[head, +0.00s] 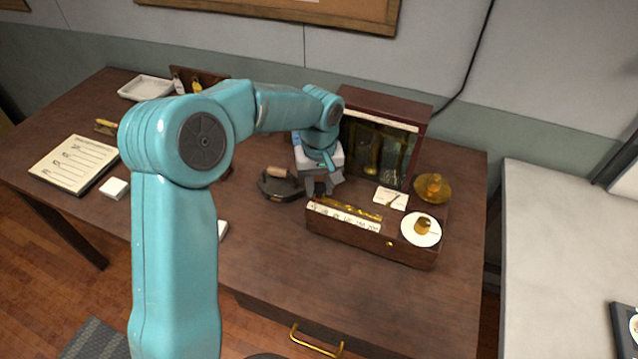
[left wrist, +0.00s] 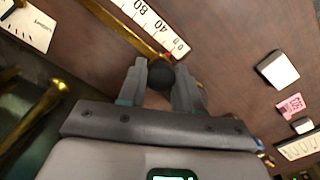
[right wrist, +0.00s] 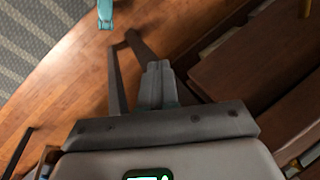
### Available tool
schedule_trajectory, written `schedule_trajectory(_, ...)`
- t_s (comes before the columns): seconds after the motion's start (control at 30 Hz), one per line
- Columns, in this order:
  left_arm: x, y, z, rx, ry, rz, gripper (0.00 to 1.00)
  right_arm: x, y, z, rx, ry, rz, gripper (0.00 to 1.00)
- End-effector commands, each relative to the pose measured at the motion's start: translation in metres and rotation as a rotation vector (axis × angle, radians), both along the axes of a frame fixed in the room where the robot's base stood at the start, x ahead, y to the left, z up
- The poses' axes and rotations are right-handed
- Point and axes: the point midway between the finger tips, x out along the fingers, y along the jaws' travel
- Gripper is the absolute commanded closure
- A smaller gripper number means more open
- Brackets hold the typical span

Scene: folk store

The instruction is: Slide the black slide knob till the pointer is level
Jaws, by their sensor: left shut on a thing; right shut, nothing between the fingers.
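The scale has a wooden base (head: 370,242) with a brass rail (head: 348,210) and a white number strip (head: 345,217). The round black slide knob (left wrist: 160,74) sits between my left gripper's fingers at the rail's end by the strip's low numbers. My left gripper (head: 322,190) is shut on it; in the head view the fingers hide the knob. A white card (head: 390,199) beside the rail carries a thin dark pointer that looks tilted; it also shows at the upper left of the left wrist view (left wrist: 28,25). My right gripper (right wrist: 158,80) is shut and empty, above the floor.
A glass-fronted wooden case (head: 378,140) stands behind the base. A white pan (head: 421,230) holds a small brass weight. A brass dish (head: 433,188) stands to the right. A dark flat iron (head: 280,184) lies just left of my left gripper.

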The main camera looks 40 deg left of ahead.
Motion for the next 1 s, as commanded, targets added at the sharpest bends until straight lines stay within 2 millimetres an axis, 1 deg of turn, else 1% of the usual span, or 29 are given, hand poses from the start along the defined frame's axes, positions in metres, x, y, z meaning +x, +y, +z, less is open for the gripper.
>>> schedule_trajectory(0.53, 0.006, -0.026, 0.001, 0.0, -0.003, -0.002, 0.81, 0.0, 0.0, -0.002, 0.0, 0.0, 0.0, 1.0)
schedule_trajectory(0.93, 0.006, -0.027, 0.001, 0.0, -0.003, 0.0, 0.81, 0.0, 0.0, -0.002, 0.0, 0.0, 0.0, 1.0)
schedule_trajectory(0.97, 0.006, -0.027, 0.001, 0.0, -0.003, 0.0, 0.6, 0.0, 0.0, -0.002, 0.0, 0.0, 0.0, 1.0)
schedule_trajectory(1.0, 0.006, -0.027, 0.001, 0.0, -0.003, 0.0, 0.47, 0.0, 0.0, -0.002, 0.0, 0.0, 0.0, 1.0)
